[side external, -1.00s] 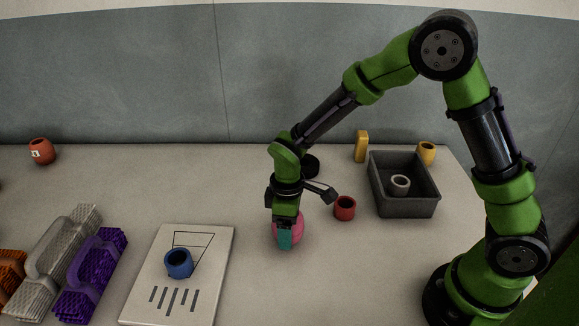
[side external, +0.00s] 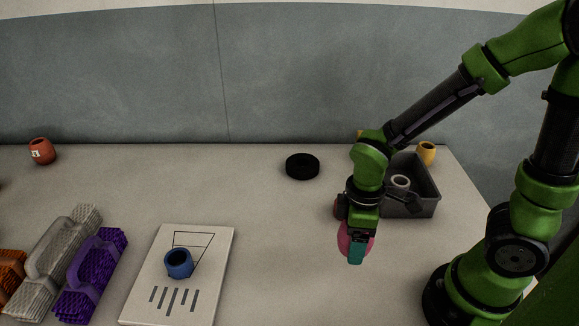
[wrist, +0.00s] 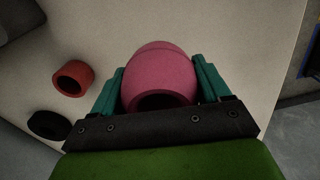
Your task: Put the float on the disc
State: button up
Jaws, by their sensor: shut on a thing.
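The float is a pink barrel-shaped piece with a hole in its end (wrist: 160,75); it also shows in the side view (side external: 344,240). My gripper (side external: 356,248) is shut on it, with one teal finger on each side in the wrist view. The fingers partly cover the float in the side view, and I cannot tell its height over the table. The disc (side external: 302,167) is black, round and flat, and lies on the table behind and to the left of my gripper. The disc also shows at the lower left in the wrist view (wrist: 48,124). Nothing lies on it.
A red ring-shaped piece (wrist: 73,78) is near the disc. A grey bin (side external: 428,207) holding a white ring (side external: 400,183) stands behind my gripper. A white board (side external: 142,305) bears a blue ring (side external: 179,264). Brushes (side external: 92,277) lie left. The table between board and disc is clear.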

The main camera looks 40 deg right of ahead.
jog(key=w+d+r+m, duration=0.2)
jog(key=w+d+m, duration=0.3)
jog(key=w, duration=0.4)
jog(key=m, duration=0.2)
send_over(303, 162)
jog(key=shift+f, duration=1.85)
jog(key=shift+f, duration=0.2)
jog(key=o, duration=1)
jog(key=shift+o, duration=0.2)
jog(key=shift+r, duration=0.1)
